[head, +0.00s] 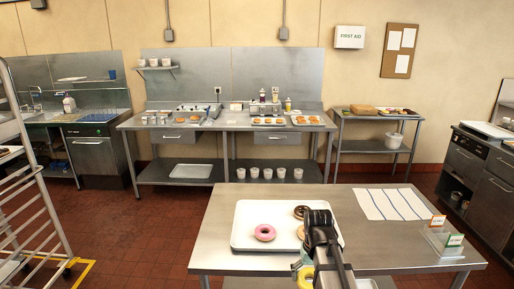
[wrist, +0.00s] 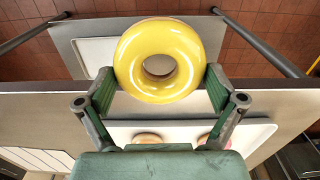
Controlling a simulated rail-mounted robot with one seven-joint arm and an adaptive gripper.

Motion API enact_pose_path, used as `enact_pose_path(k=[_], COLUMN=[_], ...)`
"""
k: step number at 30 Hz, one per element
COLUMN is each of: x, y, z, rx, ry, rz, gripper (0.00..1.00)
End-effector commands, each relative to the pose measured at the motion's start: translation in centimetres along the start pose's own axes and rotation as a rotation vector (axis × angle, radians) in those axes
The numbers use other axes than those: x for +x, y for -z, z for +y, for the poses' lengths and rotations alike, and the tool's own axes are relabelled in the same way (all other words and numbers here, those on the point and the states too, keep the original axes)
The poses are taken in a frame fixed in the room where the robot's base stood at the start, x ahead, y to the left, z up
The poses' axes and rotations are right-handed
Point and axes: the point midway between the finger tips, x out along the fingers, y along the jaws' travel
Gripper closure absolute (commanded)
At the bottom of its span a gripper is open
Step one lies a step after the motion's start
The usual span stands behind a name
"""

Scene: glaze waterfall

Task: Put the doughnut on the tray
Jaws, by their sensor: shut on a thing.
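A glossy yellow doughnut (wrist: 133,72) is held between the green fingers of my gripper (wrist: 160,88) in the wrist view, its hole facing the camera. The white tray (head: 243,213) lies on the steel table to the left and beyond. On it are a pink doughnut (head: 265,232), a chocolate one (head: 301,212) and another partly hidden by my arm. The tray's rim also shows low in the wrist view (wrist: 180,129), apart from the held doughnut.
The steel table (head: 375,250) has a striped white sheet (head: 390,204) at the back right and small label cards in a stand (head: 443,240) at the right. The tray's front left area is bare. A wire rack (head: 30,190) stands at the far left.

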Motion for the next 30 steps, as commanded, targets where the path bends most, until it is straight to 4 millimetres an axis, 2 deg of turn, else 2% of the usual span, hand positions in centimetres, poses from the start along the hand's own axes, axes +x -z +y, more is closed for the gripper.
enact_pose_path(k=[1, 6, 23, 27, 30], x=[1.5, 3.1, 3.1, 3.0, 2.1], y=[0.0, 0.0, 0.0, 0.7, 3.3], z=[0.0, 0.0, 0.3, 1.8, 3.9], rx=[0.0, 0.0, 0.004, 0.032, 0.066], ry=[0.0, 0.0, 0.0, 0.0, 0.0], rz=[0.0, 0.0, 0.0, 0.001, 0.003], gripper=[0.47, 0.47, 0.47, 0.47, 0.47])
